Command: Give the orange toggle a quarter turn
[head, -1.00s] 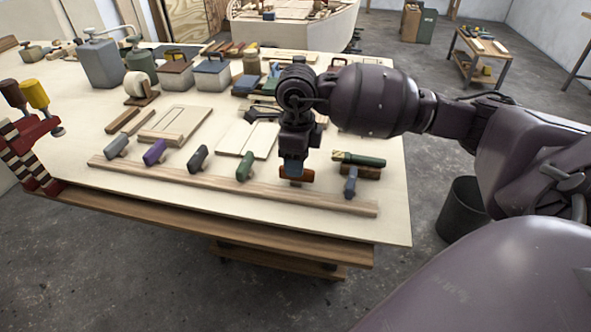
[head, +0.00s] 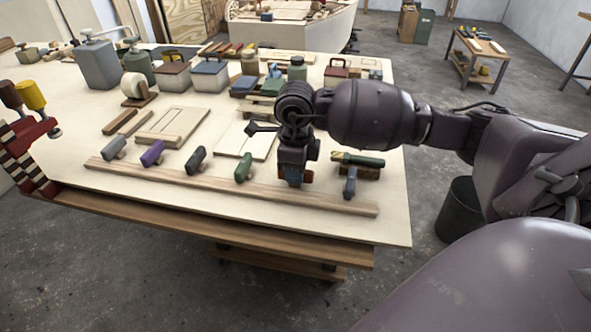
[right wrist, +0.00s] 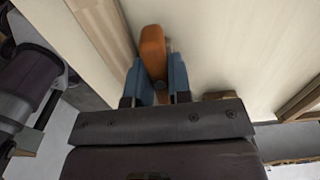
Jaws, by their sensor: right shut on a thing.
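The orange toggle (right wrist: 152,52) sits on the wooden rail (head: 230,189) along the front of the bench. In the right wrist view it stands between the blue fingers of my right gripper (right wrist: 158,82), which is shut on it. In the head view the right gripper (head: 293,182) points down at the rail and hides most of the toggle; a bit of orange (head: 308,176) shows beside the fingers. My left gripper is not in view.
On the same rail stand a green toggle (head: 243,167) to the left and a blue-grey toggle (head: 350,181) to the right, with several others further left. A green-handled tool (head: 358,159) lies just behind. Clamps (head: 32,95) stand at the bench's left edge.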

